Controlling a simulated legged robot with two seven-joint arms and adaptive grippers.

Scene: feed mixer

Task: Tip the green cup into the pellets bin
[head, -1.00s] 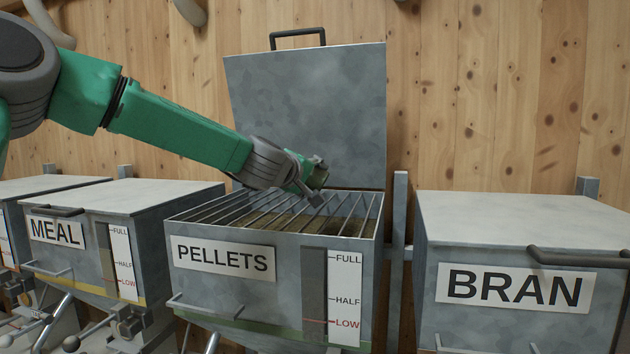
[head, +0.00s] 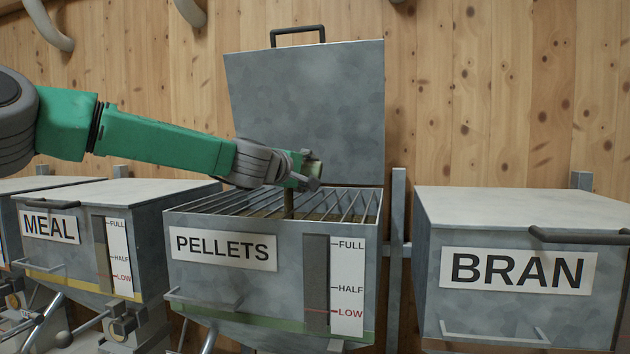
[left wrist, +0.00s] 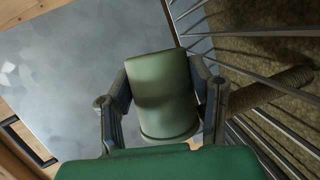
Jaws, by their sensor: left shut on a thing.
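The pellets bin (head: 190,280) stands in the middle of the head view, its lid (head: 305,110) raised at the back and a bar grid (head: 345,205) across its opening. My left gripper (head: 308,172) is over the grid, shut on the green cup (head: 316,168). In the left wrist view the green cup (left wrist: 162,90) sits between both fingers. The cup is tipped, and a brown stream (head: 289,204) falls from it through the grid. The stream also shows in the left wrist view (left wrist: 270,90). The cup's inside is hidden. My right gripper is not in view.
The closed meal bin (head: 75,255) stands to the left and the closed bran bin (head: 520,210) to the right. A grey post (head: 397,250) rises just right of the pellets bin. The raised lid is close behind the gripper.

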